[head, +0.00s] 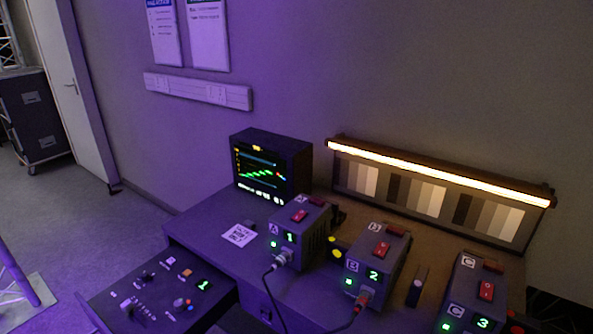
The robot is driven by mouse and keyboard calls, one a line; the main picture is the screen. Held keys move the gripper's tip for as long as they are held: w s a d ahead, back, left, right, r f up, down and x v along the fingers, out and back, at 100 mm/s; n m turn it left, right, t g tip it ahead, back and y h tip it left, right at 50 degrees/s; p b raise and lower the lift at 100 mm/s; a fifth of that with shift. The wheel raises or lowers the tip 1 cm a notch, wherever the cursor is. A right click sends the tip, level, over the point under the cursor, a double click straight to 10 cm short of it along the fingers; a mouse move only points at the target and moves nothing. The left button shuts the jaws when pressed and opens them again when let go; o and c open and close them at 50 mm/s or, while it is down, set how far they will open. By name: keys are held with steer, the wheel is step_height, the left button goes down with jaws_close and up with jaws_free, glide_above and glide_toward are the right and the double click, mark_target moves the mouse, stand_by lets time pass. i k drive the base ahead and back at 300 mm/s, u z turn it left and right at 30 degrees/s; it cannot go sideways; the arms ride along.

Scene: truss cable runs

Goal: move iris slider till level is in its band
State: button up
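A dark control panel (165,298) with small knobs, buttons and a green "1" display sits at the lower left. Which of its small controls is the iris slider I cannot tell. A monitor (270,165) on the desk shows a rising, stepped green trace with a red bit near its right end, and small readouts too small to read. Its level and band cannot be made out for certain. My gripper is not in view.
Camera boxes A (300,229), B (376,266) and C (474,293) stand along the desk (215,225), with cables at the fronts of A and B. A lit grey-scale chart (440,190) stands behind. A white card (239,235) lies near the monitor. Floor is open at left.

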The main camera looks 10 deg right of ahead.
mark_target(127, 305)
steer(key=k, duration=1.8)
steer(key=u, duration=0.65)
steer(key=i, duration=1.05)
steer(key=u, duration=0.2)
